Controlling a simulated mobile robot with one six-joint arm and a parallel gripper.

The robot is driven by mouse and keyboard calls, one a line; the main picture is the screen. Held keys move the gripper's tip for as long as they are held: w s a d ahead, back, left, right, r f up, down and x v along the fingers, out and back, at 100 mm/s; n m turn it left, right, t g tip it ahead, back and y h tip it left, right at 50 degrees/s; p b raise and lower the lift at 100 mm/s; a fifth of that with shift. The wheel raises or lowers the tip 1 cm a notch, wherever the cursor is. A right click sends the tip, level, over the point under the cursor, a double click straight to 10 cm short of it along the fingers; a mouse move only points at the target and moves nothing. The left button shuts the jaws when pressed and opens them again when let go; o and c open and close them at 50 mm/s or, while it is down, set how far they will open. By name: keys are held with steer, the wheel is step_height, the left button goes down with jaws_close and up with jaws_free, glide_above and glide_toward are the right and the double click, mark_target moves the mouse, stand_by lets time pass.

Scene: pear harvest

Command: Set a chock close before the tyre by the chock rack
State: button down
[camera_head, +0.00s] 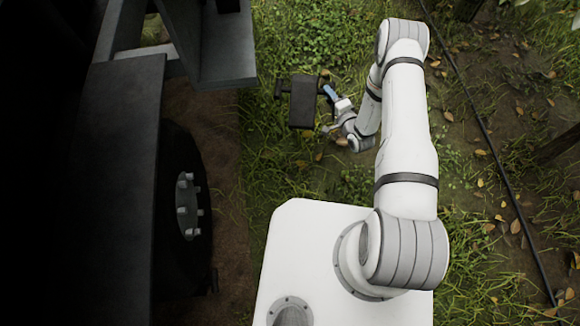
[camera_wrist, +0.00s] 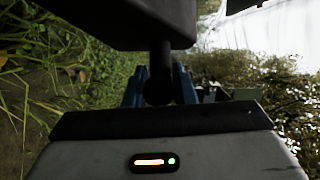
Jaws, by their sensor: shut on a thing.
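My gripper (camera_head: 327,91) is shut on a dark, block-like chock (camera_head: 303,104), which is over the grass right of the vehicle. In the wrist view the blue fingers (camera_wrist: 160,88) close around a dark stem or handle below the chock's dark body (camera_wrist: 115,22). The tyre (camera_head: 187,245) is at the left, black with a grey studded hub, partly hidden under a dark fender. The chock is apart from the tyre, farther up the picture and to its right. I cannot make out the chock rack for certain.
A dark vehicle body (camera_head: 105,190) fills the left, with a grey bracket (camera_head: 222,45) above the tyre. Bare soil (camera_head: 222,150) runs beside the tyre. Grass lies under the gripper. A thin dark hose or line (camera_head: 490,130) crosses the ground at the right.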

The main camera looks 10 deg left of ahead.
steer(key=s+a+f+n+g+y+b, duration=0.1)
steer(key=f+b, duration=0.3)
steer(key=f, duration=0.6)
steer(key=s+a+f+y+b, duration=0.1)
steer(key=f+b, duration=0.4)
steer(key=f, duration=0.5)
steer(key=s+a+f+n+g+y+b, duration=0.1)
steer(key=f+b, duration=0.4)
steer(key=f, duration=0.5)
steer(key=shift+s+a+f+n+g+y, duration=0.35)
steer(key=shift+s+a, duration=0.25)
steer(key=shift+s, duration=0.2)
steer(key=c, duration=1.2)
jaws_free()
